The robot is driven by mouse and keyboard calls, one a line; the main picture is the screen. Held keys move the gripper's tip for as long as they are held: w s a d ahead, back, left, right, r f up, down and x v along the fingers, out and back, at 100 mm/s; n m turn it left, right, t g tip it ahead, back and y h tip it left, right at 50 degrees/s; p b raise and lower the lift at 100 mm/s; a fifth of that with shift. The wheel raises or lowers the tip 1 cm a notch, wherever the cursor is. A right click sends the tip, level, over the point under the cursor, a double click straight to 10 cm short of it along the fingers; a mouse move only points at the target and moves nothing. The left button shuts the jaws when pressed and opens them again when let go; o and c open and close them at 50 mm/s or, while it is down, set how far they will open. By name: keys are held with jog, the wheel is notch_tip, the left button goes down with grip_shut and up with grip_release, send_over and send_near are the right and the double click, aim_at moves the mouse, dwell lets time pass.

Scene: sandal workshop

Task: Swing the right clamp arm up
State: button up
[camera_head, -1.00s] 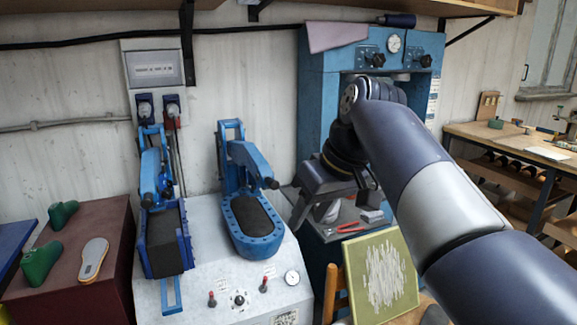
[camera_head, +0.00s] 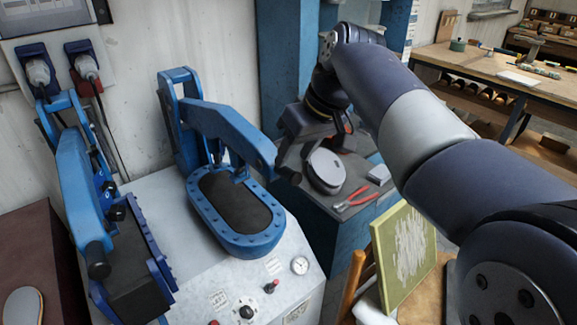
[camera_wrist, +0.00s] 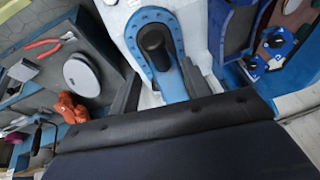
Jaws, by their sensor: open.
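The right clamp arm (camera_head: 222,132) is a blue lever hinged on a blue post. It lies lowered over an oval blue bed with a dark pad (camera_head: 235,205), and a black knob (camera_head: 290,175) is at its free end. In the wrist view the arm (camera_wrist: 172,84) points from the oval bed toward me. My gripper (camera_head: 288,152) is open near the knob end, with one dark finger on each side of the arm in the wrist view; I cannot tell whether they touch it. The left clamp arm (camera_head: 84,185) is also blue, above a dark block.
The white press top (camera_head: 240,275) carries switches and a gauge (camera_head: 299,265). Beside it, a dark bench holds red pliers (camera_head: 352,200), a grey disc-like object (camera_head: 325,170) and a light block (camera_head: 379,175). A green-framed board (camera_head: 405,245) stands in front.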

aim_at(288, 167)
jog(key=shift+x, duration=2.15)
jog(key=shift+c, duration=0.2)
grip_shut()
